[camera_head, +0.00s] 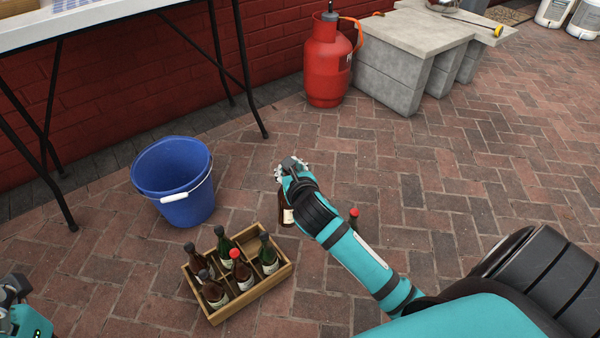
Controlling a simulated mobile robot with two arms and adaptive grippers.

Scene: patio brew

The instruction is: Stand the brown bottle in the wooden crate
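The wooden crate (253,292) stands on the brick floor, lower centre-left, with several brown and green bottles upright in its compartments. One bottle in it has a red cap. The compartment at its far right corner looks empty. A brown bottle (287,214) with a pale label shows outside the crate, just beyond its right end, directly below my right gripper (286,170). The gripper hides the bottle's top, so I cannot tell whether the fingers are closed on it. My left gripper (12,292) is at the lower left edge, partly cut off, away from the crate.
Another red-capped bottle (354,215) stands partly hidden behind my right arm. A blue bucket (180,185) stands behind the crate. A red gas cylinder (327,65), concrete blocks (400,62) and a white table (85,22) are further back.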

